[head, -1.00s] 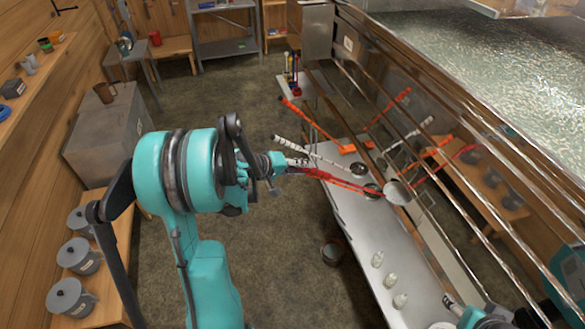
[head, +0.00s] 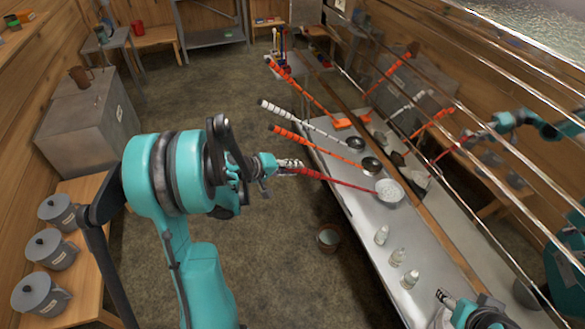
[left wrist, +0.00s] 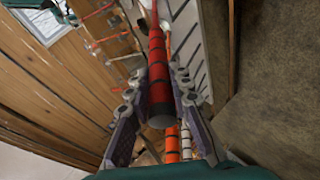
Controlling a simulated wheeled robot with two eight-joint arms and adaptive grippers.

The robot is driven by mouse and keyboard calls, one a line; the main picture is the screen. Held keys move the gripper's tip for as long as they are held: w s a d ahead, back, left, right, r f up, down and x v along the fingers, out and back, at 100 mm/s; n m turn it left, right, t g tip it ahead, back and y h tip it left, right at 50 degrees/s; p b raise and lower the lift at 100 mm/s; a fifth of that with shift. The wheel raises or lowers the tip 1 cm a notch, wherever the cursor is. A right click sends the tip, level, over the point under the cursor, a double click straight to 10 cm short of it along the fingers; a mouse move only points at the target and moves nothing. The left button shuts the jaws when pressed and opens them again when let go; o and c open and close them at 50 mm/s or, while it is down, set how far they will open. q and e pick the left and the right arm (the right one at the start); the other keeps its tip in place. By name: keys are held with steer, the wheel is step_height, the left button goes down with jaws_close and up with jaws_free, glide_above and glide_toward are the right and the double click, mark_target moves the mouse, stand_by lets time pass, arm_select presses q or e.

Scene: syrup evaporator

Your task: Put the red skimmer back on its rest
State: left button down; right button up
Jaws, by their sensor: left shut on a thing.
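The red skimmer (head: 335,180) has a long red handle with dark bands and a round, pale, speckled head (head: 390,192). My left gripper (head: 290,166) is shut on the handle near its end, out over the floor beside the metal bench (head: 345,205). The skimmer's head is over the bench; whether it touches the top I cannot tell. In the left wrist view the handle (left wrist: 157,70) runs between the two fingers (left wrist: 155,100). I cannot pick out the skimmer's rest. My right gripper (head: 442,296) is low at the bench's near end; its jaws are unclear.
An orange-handled ladle (head: 310,145), a white-handled ladle (head: 300,118) and an orange tool (head: 305,90) lie across the bench just beyond the skimmer. Small bottles (head: 397,257) stand nearer. A bucket (head: 328,238) is on the floor. The shiny wall behind mirrors the scene.

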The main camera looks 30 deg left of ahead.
arm_select(q)
steer(key=shift+f+b, duration=0.4)
steer(key=shift+f, duration=0.4)
steer(key=shift+f+b, duration=0.5)
stand_by(0.4)
steer(key=c, duration=1.3)
jaws_free()
steer(key=v, duration=1.2)
